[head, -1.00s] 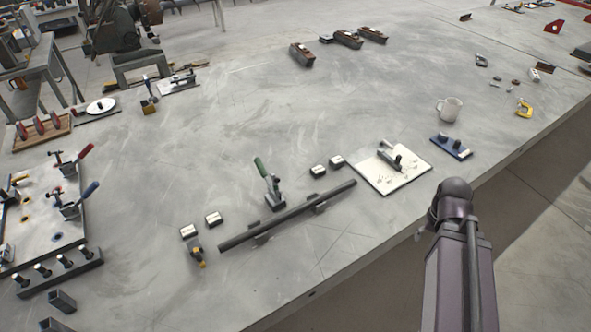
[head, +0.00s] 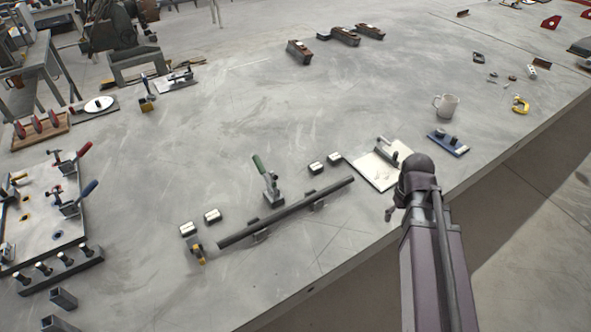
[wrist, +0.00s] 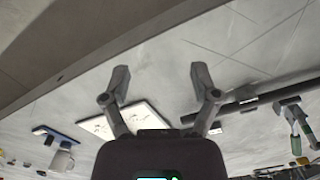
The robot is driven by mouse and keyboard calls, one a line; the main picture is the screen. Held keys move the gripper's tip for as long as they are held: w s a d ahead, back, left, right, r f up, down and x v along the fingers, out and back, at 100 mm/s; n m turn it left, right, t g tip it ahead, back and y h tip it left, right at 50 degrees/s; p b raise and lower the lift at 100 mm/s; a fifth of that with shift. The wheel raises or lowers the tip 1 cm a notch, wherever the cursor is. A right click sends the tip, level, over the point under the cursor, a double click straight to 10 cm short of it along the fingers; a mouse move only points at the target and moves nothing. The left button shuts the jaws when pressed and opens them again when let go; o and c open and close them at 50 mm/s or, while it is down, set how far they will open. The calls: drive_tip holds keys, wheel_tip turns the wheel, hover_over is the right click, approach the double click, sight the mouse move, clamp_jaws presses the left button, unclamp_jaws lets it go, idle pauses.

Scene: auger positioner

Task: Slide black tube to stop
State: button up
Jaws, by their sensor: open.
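The black tube (head: 290,211) lies slantwise on two low supports on the grey table in the head view. Near its left end stands a small dark piece with a yellow-orange part (head: 198,252), apparently apart from the tube; I cannot tell whether it is the stop. A green-handled toggle clamp (head: 267,180) stands behind the tube's middle. In the wrist view my gripper (wrist: 159,76) is open and empty, its fingers wide apart over bare table. The tube (wrist: 270,97) shows there to the right, partly hidden by a finger. My arm mostly hides the gripper in the head view.
A white plate with a fixture (head: 375,172) lies beyond the tube's right end, partly behind my arm. A blue fixture (head: 448,143) and a mug (head: 446,105) stand farther right. Small blocks (head: 212,215) sit behind the tube. The table's front edge (head: 320,288) is near.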

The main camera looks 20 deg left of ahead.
drive_tip(key=w+a+r+n+p, duration=0.1)
drive_tip(key=w+a+n, duration=0.2)
drive_tip(key=a+n, duration=0.4)
drive_tip(key=w+a+r+n+p, duration=0.1)
drive_tip(key=w+a+n, duration=0.1)
drive_tip(key=a+n, duration=0.5)
drive_tip(key=r+n+h+p, duration=0.1)
drive_tip(key=r+n, duration=0.1)
drive_tip(key=n, duration=0.7)
hover_over(298, 203)
drive_tip(key=w+a, duration=0.1)
drive_tip(key=shift+a+f+g, duration=0.1)
drive_tip(key=shift+a+g, duration=0.05)
drive_tip(key=shift+g, duration=0.25)
drive_tip(key=shift+f, duration=0.2)
drive_tip(key=f+b, duration=0.4)
drive_tip(key=d+f+b, duration=0.1)
drive_tip(key=f+b, duration=0.4)
drive_tip(key=s+f+b, duration=0.1)
drive_tip(key=f+b, duration=0.3)
drive_tip(key=shift+d+f, duration=0.15)
drive_tip(key=shift+d, duration=0.1)
clamp_jaws()
